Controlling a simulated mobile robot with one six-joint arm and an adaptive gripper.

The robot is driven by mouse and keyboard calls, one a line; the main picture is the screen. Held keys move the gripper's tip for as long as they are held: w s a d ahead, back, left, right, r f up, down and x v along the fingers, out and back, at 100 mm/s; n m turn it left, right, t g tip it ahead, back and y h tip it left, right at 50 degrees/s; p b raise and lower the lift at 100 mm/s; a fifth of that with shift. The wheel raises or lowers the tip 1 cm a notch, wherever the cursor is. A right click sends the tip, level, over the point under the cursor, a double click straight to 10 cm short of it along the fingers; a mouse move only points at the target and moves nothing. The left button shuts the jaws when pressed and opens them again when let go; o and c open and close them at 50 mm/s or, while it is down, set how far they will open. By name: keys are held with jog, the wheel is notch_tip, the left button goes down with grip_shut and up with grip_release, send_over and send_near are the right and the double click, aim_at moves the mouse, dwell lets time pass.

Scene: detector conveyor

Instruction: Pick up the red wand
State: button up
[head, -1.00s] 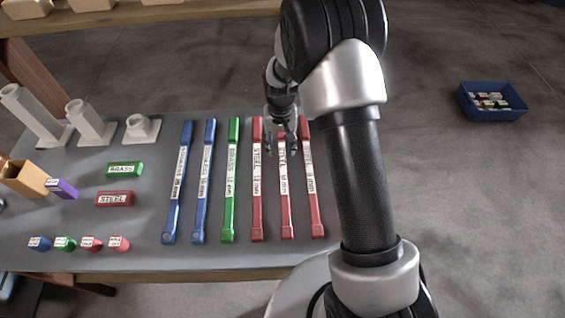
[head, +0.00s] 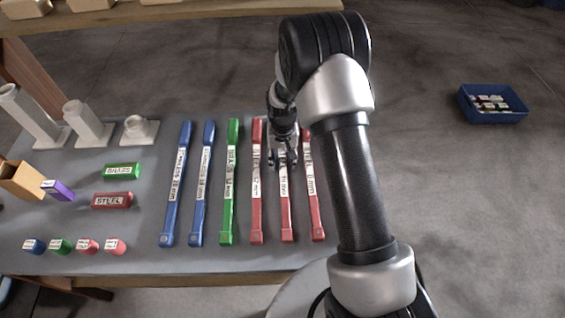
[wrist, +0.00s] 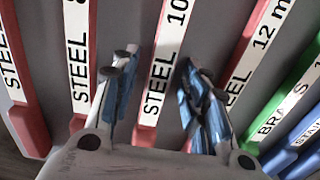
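Several red wands labelled STEEL lie side by side on the grey table. The middle red wand (head: 286,205) is under my gripper (head: 282,160) in the head view. In the wrist view, the red wand marked STEEL 10 (wrist: 164,65) runs between the two fingers of my gripper (wrist: 156,72). The fingers are open, one on each side of this wand, and hold nothing. I cannot tell their height above the table. The 12 mm red wand (head: 257,200) lies to its left in the head view, and another red wand (head: 315,205) to its right, partly hidden by my arm.
A green wand (head: 230,190) and two blue wands (head: 175,185) lie left of the red ones. Small labelled blocks, a red STEEL block (head: 112,200), and white holders (head: 90,125) stand at the table's left. A blue bin (head: 490,117) sits on the floor at right.

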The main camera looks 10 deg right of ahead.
grip_shut()
jog(key=shift+r, duration=0.15)
dwell(0.4)
